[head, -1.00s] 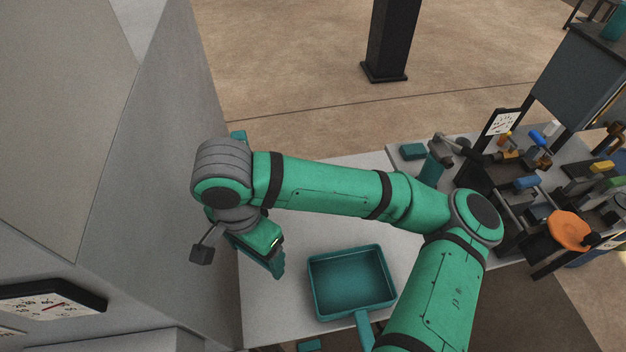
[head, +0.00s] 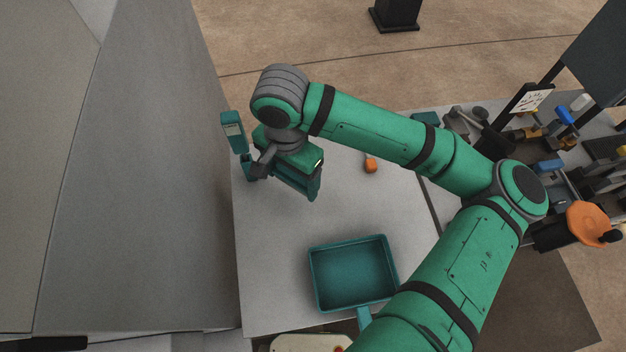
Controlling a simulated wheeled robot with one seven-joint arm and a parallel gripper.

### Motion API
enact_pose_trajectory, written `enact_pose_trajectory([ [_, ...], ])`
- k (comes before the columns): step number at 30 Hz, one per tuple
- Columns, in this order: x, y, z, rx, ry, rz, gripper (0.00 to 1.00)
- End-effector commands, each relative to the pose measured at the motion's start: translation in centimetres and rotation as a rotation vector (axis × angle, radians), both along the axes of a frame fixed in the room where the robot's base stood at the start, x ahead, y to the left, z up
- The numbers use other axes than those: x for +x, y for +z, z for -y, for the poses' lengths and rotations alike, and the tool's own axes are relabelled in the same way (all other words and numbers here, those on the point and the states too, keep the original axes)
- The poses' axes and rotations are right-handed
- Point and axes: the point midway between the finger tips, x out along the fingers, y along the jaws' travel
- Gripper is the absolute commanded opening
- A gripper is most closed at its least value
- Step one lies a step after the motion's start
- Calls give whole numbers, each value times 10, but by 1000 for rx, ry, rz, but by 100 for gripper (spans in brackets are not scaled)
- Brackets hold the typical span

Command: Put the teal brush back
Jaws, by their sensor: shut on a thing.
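My gripper (head: 306,187) is over the left part of the pale table, with its jaws pointing down. It is shut on a dark teal piece that I take to be the teal brush (head: 292,181). The brush is close under the green gripper body and partly hidden by it, so its bristles and exact outline cannot be told apart from the jaws. A teal pan (head: 352,272) with a short handle lies on the table nearer to me, apart from the gripper. I cannot tell the brush's height above the table.
A teal upright thing with a pale patch (head: 233,132) stands left of my gripper, beside a tall grey panel (head: 140,190). A small orange-headed thing (head: 370,166) lies right of the gripper. Tools and an orange dish (head: 586,223) crowd the right. Table (head: 275,265) left of the pan is bare.

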Motion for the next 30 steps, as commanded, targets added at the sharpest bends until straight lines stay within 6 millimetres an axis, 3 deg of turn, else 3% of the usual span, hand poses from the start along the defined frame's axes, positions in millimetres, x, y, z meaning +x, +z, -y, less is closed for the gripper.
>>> enact_pose_trajectory([
  [1, 7, -5, 10, -3, -8, -2, 44],
  [9, 28, -45, 35, -2, -3, -1, 44],
  [17, 35, -58, 42, -1, -2, 0, 44],
  [25, 37, -91, 46, -2, -1, -1, 44],
  [30, 38, -94, 46, 0, 0, 1, 44],
])
